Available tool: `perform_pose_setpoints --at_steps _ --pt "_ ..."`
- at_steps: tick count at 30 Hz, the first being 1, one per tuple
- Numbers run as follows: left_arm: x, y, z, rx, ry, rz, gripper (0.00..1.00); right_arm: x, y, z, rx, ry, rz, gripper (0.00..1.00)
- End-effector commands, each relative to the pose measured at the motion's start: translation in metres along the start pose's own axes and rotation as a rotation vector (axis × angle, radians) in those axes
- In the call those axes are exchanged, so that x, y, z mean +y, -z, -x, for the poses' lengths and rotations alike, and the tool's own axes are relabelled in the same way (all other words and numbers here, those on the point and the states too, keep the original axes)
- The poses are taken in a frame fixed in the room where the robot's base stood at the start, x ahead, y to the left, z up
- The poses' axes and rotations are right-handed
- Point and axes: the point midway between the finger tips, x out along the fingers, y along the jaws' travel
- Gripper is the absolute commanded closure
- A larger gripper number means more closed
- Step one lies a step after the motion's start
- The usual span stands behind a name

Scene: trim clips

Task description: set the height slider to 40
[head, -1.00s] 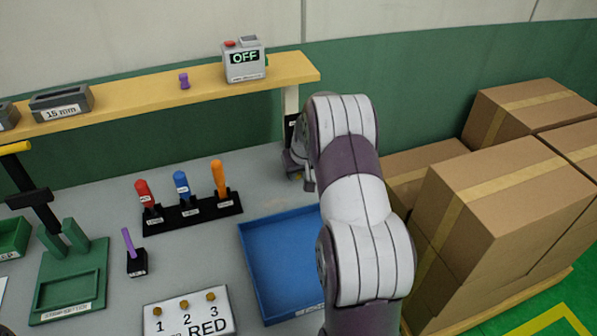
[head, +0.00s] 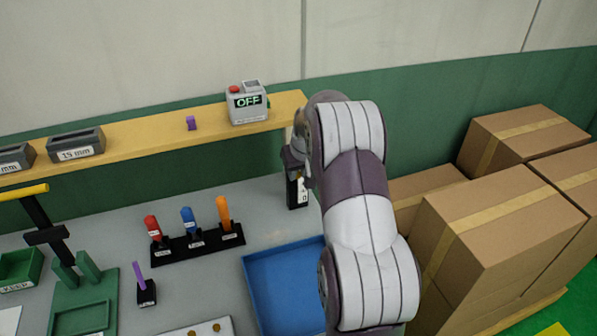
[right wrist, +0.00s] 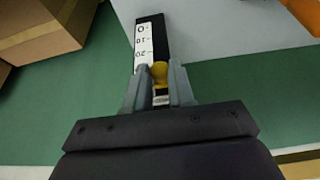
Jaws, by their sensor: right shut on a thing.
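The height slider is a black upright post (head: 298,192) at the far right end of the bench, partly hidden by my right arm in the head view. In the right wrist view its white scale (right wrist: 144,42) shows 0, 10 and 20. Marks beyond 20 are hidden by the fingers. My right gripper (right wrist: 160,84) is shut on the yellow slider knob (right wrist: 159,74), past the 20 mark. The exact reading cannot be told. In the head view the right gripper (head: 294,160) is at the post's upper part. My left gripper is not in view.
A wooden shelf (head: 150,130) holds a grey box (head: 247,104) reading OFF. Red, blue and orange levers (head: 223,212) and a blue tray (head: 270,280) are on the bench left of my arm. Cardboard boxes (head: 480,225) are stacked to the right.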

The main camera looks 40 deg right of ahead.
Motion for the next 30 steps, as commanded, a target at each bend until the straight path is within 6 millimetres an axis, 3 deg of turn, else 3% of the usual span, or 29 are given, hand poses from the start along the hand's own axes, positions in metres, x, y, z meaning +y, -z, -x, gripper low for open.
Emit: perform_pose_setpoints --at_steps 1,2,3,4,14,17,24,30 --pt "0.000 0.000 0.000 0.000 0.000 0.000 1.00 0.001 0.004 0.003 0.013 -0.003 0.000 1.00" --pt "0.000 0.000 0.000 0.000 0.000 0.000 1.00 0.001 0.005 0.004 0.014 -0.003 0.001 0.67" --pt "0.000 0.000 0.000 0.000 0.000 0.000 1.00 0.001 0.005 0.003 0.014 -0.003 0.001 0.54" --pt "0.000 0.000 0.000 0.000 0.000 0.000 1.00 0.001 0.004 0.003 0.013 -0.003 0.001 0.51" --pt "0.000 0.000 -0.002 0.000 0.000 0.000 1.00 0.000 0.003 0.007 0.009 -0.002 0.000 0.51" --pt "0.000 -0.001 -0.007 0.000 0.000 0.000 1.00 0.000 0.002 0.024 0.012 -0.002 0.000 0.51" --pt "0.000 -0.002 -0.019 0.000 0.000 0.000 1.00 0.001 0.002 0.090 0.014 -0.004 0.001 0.51" --pt "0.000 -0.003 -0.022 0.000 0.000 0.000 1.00 0.000 0.002 0.123 0.011 -0.003 0.000 0.51"
